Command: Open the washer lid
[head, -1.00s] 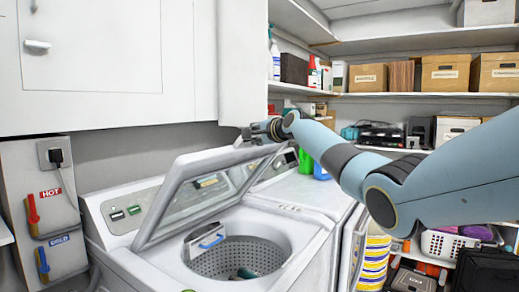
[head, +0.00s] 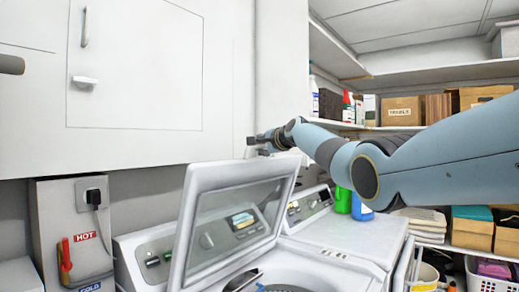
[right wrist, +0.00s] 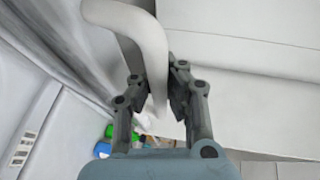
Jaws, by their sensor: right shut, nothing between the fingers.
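The white washer lid (head: 187,225), with a see-through window, stands raised and steeply tilted above the washer (head: 128,250). Part of the open tub (head: 285,287) shows at the bottom edge of the head view. My right gripper (head: 252,143) is at the lid's top edge near its right corner, and its arm comes in from the right. In the right wrist view the fingers (right wrist: 156,95) are around or beside a curved white rim (right wrist: 150,45); I cannot tell if they touch it. The gripper is shut with nothing held. My left gripper is not in view.
A second white machine (head: 345,240) stands to the right of the washer, with green (head: 343,200) and blue (head: 361,208) bottles behind. White cabinets (head: 140,70) hang above the lid. Shelves with boxes (head: 402,111) fill the right side.

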